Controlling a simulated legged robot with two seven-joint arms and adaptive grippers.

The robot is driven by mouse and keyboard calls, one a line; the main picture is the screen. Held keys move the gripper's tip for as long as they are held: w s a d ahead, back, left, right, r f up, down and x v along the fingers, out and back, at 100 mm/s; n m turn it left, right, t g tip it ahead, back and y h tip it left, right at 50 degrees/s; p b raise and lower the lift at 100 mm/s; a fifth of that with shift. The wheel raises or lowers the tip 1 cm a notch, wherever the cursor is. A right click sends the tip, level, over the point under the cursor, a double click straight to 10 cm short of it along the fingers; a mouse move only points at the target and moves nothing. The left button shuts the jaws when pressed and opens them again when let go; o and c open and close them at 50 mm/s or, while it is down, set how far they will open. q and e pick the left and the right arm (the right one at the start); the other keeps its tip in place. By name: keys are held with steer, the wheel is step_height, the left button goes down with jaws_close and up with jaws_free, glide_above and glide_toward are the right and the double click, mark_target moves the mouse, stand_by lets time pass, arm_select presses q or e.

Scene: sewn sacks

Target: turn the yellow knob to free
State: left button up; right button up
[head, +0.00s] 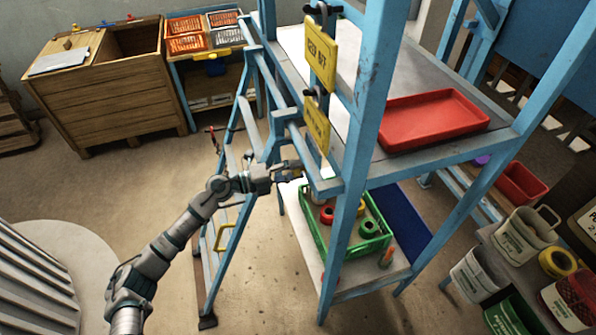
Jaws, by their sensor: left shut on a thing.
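My left gripper (289,172) reaches in from the left, at the blue steel frame (352,165) just below the lower yellow sign (316,125). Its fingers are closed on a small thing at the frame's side. I cannot tell which way the knob is turned. My right gripper is not in view.
A blue ladder-like frame (213,262) stands beside my forearm. A red tray (432,120) lies on the upper shelf, and a green crate (375,243) stands on the lower one. Wooden bins (120,98) stand at the back left. The floor between is clear.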

arm_select(q)
steer(key=shift+a+f+m, duration=0.15)
steer(key=shift+f+m, duration=0.35)
steer(key=shift+f, duration=0.05)
steer(key=o, duration=1)
steer(key=shift+o, duration=0.7)
steer(key=shift+a+r, duration=0.1)
steer(key=shift+s+a+r, duration=0.1)
steer(key=shift+a+r, duration=0.1)
steer(key=shift+a, duration=0.45)
steer(key=v, duration=1.1)
steer(key=shift+d+f, duration=0.1)
steer(key=shift+d, duration=0.05)
